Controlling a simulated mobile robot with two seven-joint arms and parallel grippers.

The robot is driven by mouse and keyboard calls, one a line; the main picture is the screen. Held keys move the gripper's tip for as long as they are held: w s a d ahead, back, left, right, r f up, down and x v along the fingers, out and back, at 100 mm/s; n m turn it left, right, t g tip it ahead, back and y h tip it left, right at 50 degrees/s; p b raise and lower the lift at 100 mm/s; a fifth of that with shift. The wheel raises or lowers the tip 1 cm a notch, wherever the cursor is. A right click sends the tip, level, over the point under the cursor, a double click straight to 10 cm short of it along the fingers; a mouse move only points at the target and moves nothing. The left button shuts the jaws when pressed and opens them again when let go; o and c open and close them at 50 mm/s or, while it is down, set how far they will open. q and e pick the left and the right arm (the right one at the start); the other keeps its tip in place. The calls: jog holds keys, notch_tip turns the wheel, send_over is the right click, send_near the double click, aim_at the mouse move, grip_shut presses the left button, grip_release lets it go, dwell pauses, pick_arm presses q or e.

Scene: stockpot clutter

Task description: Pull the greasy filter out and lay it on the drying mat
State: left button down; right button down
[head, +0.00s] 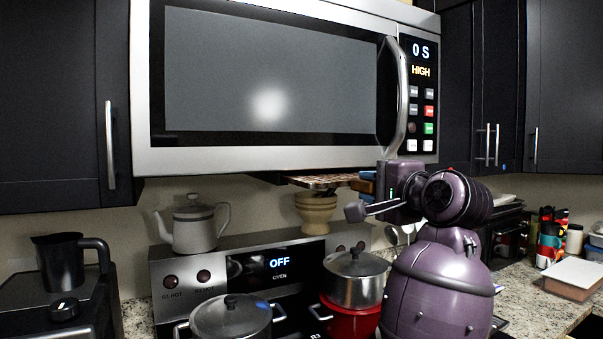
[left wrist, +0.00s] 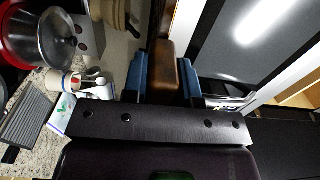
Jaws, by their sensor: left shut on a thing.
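The greasy filter (head: 318,182) is a brownish mesh panel, seen nearly edge-on under the microwave (head: 270,75). My left gripper (head: 368,187) is at its right end, just below the microwave's underside. In the left wrist view the blue fingers of my left gripper (left wrist: 165,75) are shut around a brown block (left wrist: 166,52), which seems to be part of the filter. How much of the filter is still inside the microwave cannot be told. A grey ribbed slab on the counter (left wrist: 26,124) looks like the drying mat; my arm seems to hide it in the head view. My right gripper does not show.
A lidded steel pot (head: 355,282) above a red pot (head: 350,318) and another lidded pot (head: 231,318) stand on the stove. A teapot (head: 195,228) and a tan bowl (head: 316,212) are behind. A utensil cup (left wrist: 55,82) stands near the slab. Granite counter (head: 535,300) is partly bare at right.

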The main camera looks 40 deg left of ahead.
pick_arm(q)
jog(key=shift+s+d, duration=0.1)
jog(key=shift+d, duration=0.15)
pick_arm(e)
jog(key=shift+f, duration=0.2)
pick_arm(q)
jog(key=shift+s+d, duration=0.15)
jog(key=shift+d, duration=0.15)
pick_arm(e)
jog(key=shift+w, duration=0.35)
pick_arm(q)
jog(key=shift+s+d, duration=0.1)
jog(key=shift+d, duration=0.15)
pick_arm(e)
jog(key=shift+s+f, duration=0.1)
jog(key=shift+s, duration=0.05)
pick_arm(q)
jog(key=shift+s+d+b, duration=0.1)
jog(key=shift+d+b, duration=0.15)
jog(key=shift+b, duration=0.1)
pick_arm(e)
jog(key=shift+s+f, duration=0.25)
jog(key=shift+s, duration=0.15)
pick_arm(q)
jog(key=shift+d, duration=0.1)
jog(key=shift+s+d, duration=0.2)
jog(key=shift+d, duration=0.2)
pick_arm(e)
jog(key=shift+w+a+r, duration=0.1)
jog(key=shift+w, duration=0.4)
